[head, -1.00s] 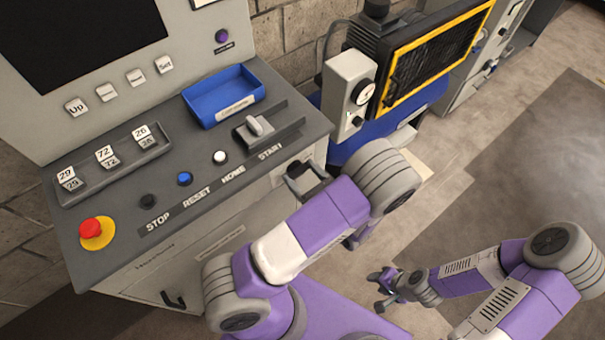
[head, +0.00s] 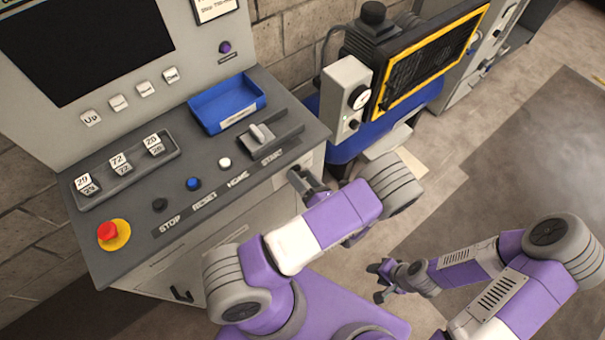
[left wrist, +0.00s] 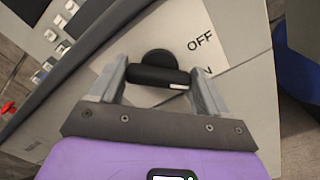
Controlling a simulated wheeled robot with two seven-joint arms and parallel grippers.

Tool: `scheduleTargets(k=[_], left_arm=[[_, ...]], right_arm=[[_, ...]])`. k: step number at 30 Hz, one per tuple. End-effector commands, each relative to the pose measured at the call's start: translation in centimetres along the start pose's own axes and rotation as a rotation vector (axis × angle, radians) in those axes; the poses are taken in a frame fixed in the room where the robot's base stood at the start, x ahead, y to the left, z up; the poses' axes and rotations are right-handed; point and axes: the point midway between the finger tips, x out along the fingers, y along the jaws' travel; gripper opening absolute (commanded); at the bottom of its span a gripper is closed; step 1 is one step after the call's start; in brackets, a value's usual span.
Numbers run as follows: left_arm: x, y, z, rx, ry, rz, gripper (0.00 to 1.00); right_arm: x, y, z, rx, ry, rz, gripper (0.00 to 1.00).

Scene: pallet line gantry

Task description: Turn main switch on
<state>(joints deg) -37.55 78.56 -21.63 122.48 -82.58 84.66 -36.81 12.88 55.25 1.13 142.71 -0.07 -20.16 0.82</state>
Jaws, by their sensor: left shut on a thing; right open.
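The main switch handle (left wrist: 157,76) is a dark bar in front of a round black hub on a pale panel in the left wrist view. The bar lies across the picture, and a short white mark shows near its right end. The word OFF is to its upper right. Below OFF, a letter N shows, partly hidden by the right finger. My left gripper (head: 303,180) is at the side of the grey console; in the left wrist view its fingers (left wrist: 157,84) are shut on the handle's two ends. My right gripper (head: 377,283) is open and empty over the floor.
The console top (head: 128,217) carries a red stop button (head: 107,231), several small buttons, a grey lever (head: 262,133) and a blue tray (head: 226,103). Open floor lies at the right.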

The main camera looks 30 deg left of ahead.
Motion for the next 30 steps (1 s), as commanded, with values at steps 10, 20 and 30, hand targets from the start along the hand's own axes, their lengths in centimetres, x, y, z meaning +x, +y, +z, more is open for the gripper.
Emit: scheduleTargets(k=[10, 20, 30], left_arm=[[0.0, 0.0, 0.0, 0.331, 0.0, 0.0, 0.46], [0.0, -0.2, -0.1, 0.6, 0.001, 0.0, 0.46], [0.0, -0.3, -0.1, 0.755, 0.001, -0.001, 0.46]], right_arm=[[-1.9, -0.7, 0.1, 0.0, 0.0, 0.0, 0.43], [-2.8, -1.1, 0.1, 0.0, 0.0, 0.0, 0.43], [-3.2, -1.2, 0.1, 0.0, 0.0, 0.0, 0.43]])
